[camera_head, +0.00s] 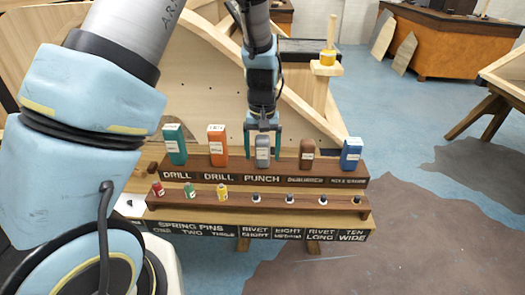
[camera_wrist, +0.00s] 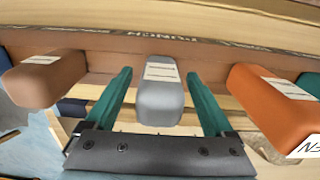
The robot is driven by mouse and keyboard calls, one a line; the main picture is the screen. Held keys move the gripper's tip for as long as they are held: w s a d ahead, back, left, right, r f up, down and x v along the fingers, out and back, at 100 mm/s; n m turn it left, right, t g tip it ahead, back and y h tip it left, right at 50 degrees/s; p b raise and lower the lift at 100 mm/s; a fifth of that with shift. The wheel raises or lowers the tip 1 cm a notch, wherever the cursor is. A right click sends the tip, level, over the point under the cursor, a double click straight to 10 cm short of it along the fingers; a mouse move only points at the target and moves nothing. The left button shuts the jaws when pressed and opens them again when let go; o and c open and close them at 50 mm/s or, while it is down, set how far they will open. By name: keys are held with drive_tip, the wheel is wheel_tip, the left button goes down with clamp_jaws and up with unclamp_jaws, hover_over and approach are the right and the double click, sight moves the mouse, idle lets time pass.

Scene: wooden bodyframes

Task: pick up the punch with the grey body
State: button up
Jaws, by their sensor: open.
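The punch with the grey body (camera_head: 263,152) stands upright in the middle of the upper shelf, above the "PUNCH" label. It also shows in the wrist view (camera_wrist: 160,92) as a grey rounded block with a white label. My gripper (camera_head: 263,142) is over it from above, with its two green fingers spread on either side. In the wrist view my gripper (camera_wrist: 160,98) has one finger to the left and one to the right of the grey body, with a visible gap on both sides. The gripper is open and holds nothing.
On the upper shelf (camera_head: 240,172), an orange drill (camera_head: 217,146) stands left of the punch, a teal drill (camera_head: 174,144) further left. A brown deburrer (camera_head: 307,154) and a blue tool (camera_head: 351,153) stand right. Several small pins and rivets line the lower shelf (camera_head: 290,205).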

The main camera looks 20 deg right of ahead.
drive_tip(key=shift+c, duration=0.3)
clamp_jaws()
idle(0.4)
